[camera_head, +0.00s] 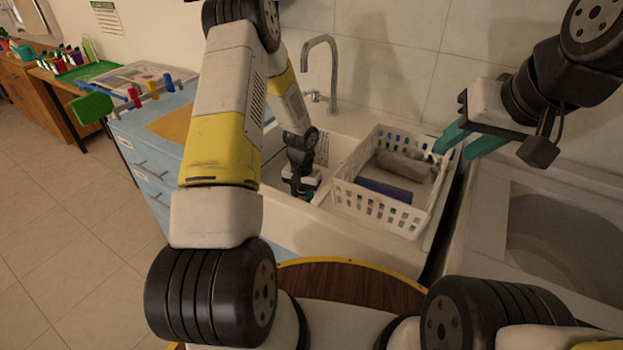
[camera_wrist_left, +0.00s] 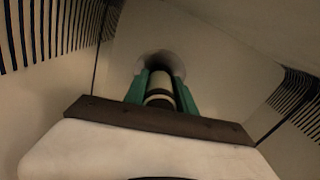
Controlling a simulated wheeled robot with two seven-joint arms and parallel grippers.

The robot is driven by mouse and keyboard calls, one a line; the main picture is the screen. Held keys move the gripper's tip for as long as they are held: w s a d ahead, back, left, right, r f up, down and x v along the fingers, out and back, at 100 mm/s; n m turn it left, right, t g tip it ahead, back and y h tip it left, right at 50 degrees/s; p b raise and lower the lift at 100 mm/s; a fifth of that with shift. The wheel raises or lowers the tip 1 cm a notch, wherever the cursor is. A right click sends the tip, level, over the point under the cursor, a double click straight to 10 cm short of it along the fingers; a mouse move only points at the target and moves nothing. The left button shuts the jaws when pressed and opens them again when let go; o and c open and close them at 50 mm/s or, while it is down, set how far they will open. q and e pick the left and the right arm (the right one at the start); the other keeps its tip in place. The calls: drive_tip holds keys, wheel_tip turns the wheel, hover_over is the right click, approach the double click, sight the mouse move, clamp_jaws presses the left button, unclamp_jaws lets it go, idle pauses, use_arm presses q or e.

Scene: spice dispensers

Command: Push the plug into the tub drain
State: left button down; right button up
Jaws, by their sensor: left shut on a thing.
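The white tub (camera_head: 342,147) stands below a metal tap, and my left gripper (camera_head: 301,191) reaches down into it. In the left wrist view, the green fingers of my left gripper (camera_wrist_left: 161,92) are shut on the plug (camera_wrist_left: 159,88), a cylinder with pale and dark bands. A round, shadowed spot at the drain (camera_wrist_left: 161,61) shows on the tub floor around the plug's far end. The plug's lower end is hidden, so I cannot tell how deep it sits. My right gripper (camera_head: 468,146) is raised at the right, its green fingers apart and empty.
A white basket (camera_head: 383,207) holding rolled cloths sits at the right of the tub, close to my left gripper. The tap (camera_head: 321,70) rises behind. A second basin (camera_head: 567,240) is at the far right. A blue cabinet (camera_head: 150,150) stands on the left.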

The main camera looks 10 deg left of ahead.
use_arm(q)
drive_tip(key=shift+f, duration=0.2)
drive_tip(key=c, duration=0.9)
unclamp_jaws()
drive_tip(key=shift+c, duration=0.2)
drive_tip(key=shift+r, duration=0.1)
